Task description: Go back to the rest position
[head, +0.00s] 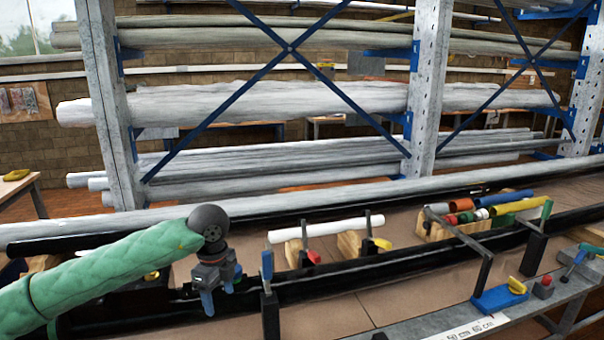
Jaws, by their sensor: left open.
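My left arm comes in from the left in a green padded sleeve. My left gripper (220,293) hangs at its end with its blue fingers pointing down, apart and with nothing seen between them. It is over the black-edged workbench, left of a white tube (326,229). The tube lies across wooden supports (350,245), and the gripper is clear of it. My right gripper is not in the head view.
A rack with grey posts (428,85) and long pipes (260,100) stands behind the bench. Upright clamps (268,295) rise at the front rail. Coloured tubes (511,205) lie in a wooden holder at right. A blue clamp base (498,298) sits at front right.

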